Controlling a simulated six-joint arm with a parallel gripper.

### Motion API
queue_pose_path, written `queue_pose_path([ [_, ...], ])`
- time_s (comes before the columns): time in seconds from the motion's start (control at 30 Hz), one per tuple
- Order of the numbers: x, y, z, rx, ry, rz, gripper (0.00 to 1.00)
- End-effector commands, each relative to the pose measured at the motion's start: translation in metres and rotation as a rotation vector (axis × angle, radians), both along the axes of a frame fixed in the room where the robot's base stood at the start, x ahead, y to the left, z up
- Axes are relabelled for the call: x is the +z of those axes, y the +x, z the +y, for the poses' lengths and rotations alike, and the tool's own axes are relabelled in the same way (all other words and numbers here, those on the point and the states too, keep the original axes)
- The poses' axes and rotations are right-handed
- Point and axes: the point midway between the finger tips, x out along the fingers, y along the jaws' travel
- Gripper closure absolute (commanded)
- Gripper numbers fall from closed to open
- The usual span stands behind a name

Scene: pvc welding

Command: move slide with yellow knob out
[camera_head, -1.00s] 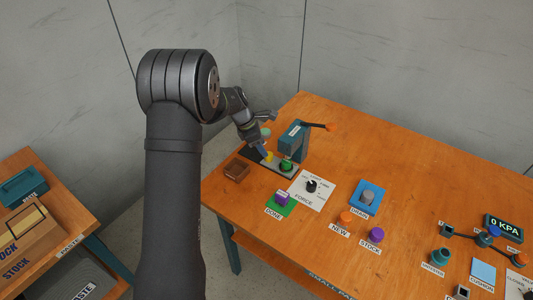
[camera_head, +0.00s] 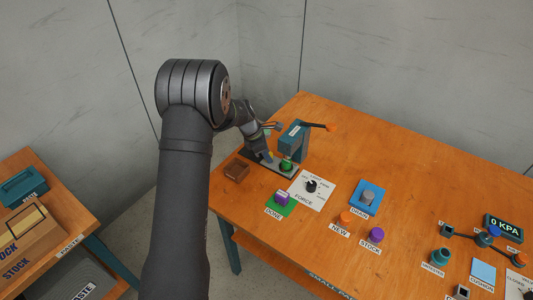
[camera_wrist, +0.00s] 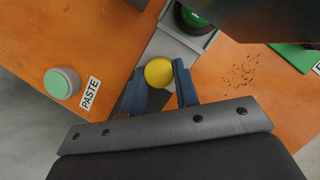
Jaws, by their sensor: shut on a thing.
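The yellow knob (camera_wrist: 158,72) sits on the grey slide (camera_wrist: 170,46) in the wrist view. My gripper (camera_wrist: 157,76) has its two blue fingers on either side of the knob and is shut on it. A dark round holder with a green top (camera_wrist: 192,18) stands at the far end of the slide. In the head view the slide is at the teal press (camera_head: 293,141), with a green round part (camera_head: 287,164) at its foot. There my gripper (camera_head: 268,156) partly hides the knob.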

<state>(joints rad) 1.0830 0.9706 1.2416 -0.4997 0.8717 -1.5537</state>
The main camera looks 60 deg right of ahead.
Motion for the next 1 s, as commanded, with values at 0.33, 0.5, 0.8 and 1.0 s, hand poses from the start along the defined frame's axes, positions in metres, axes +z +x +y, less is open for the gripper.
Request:
queue_pose_path([
  [0.33, -0.001, 0.052, 0.000, 0.005, 0.000, -0.002, 1.00],
  [0.5, 0.000, 0.089, -0.001, 0.003, -0.001, -0.002, 1.00],
  [0.8, 0.000, 0.106, 0.000, 0.001, -0.001, -0.003, 1.00],
  [1.0, 0.001, 0.108, 0.000, 0.004, -0.002, -0.006, 0.64],
])
